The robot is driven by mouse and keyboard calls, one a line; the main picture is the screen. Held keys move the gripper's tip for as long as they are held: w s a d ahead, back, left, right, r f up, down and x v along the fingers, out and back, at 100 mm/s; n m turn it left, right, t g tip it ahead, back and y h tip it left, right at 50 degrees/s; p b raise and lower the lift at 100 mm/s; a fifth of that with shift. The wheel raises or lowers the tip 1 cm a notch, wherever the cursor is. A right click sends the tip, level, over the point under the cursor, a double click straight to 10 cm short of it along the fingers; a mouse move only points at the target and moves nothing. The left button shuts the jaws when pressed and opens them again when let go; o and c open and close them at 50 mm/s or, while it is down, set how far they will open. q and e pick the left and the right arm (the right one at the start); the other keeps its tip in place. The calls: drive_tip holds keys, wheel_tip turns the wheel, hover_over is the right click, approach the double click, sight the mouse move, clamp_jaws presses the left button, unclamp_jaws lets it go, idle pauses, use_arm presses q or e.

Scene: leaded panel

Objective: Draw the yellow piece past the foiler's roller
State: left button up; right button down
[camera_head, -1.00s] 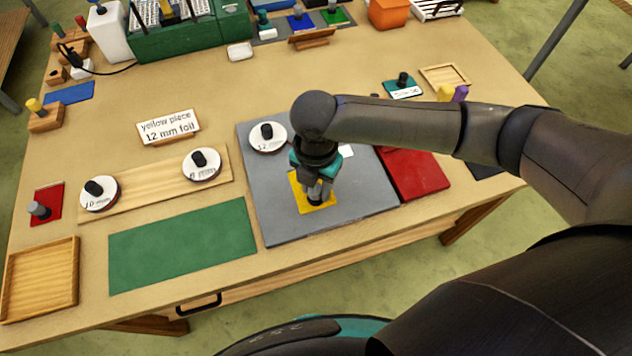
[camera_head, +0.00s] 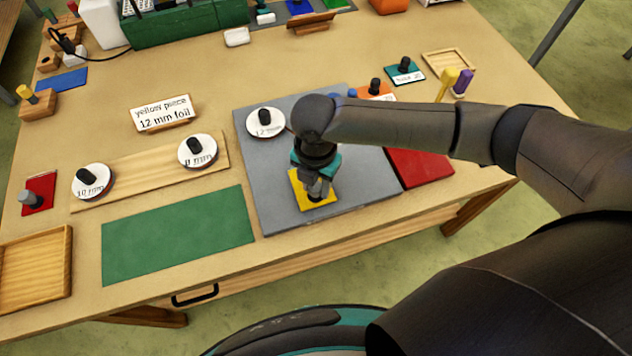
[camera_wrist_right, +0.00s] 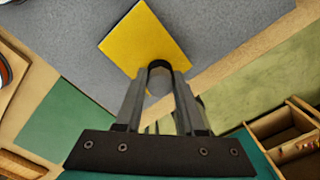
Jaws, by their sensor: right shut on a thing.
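The yellow piece (camera_head: 299,189) lies on the grey plate (camera_head: 275,205) near its front edge. My right gripper (camera_head: 316,194) stands over it, pointing down, shut on a dark knob at the piece. In the right wrist view the two fingers (camera_wrist_right: 159,95) close on this round knob (camera_wrist_right: 159,73) at the near corner of the yellow piece (camera_wrist_right: 145,40). A white 12 mm foil roll (camera_head: 265,122) with a black knob sits at the plate's back left. The foiler's roller is not clearly seen; my right arm hides part of the plate. My left gripper is not in view.
Left of the plate lie a green mat (camera_head: 180,235) and a wooden board (camera_head: 130,185) with two more foil rolls. A red block (camera_head: 420,168) lies at the plate's right. A sign (camera_head: 162,113) reads "yellow piece 12 mm foil".

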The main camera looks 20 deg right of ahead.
drive_tip(key=shift+f, duration=0.3)
idle(0.4)
drive_tip(key=shift+p, duration=0.35)
drive_tip(key=shift+w+b, duration=0.4)
drive_tip(key=shift+w, duration=0.6)
idle(0.9)
drive_tip(key=shift+d, duration=0.1)
drive_tip(key=shift+d+p, duration=0.75)
drive_tip(key=shift+d, duration=0.7)
drive_tip(key=shift+d, duration=0.15)
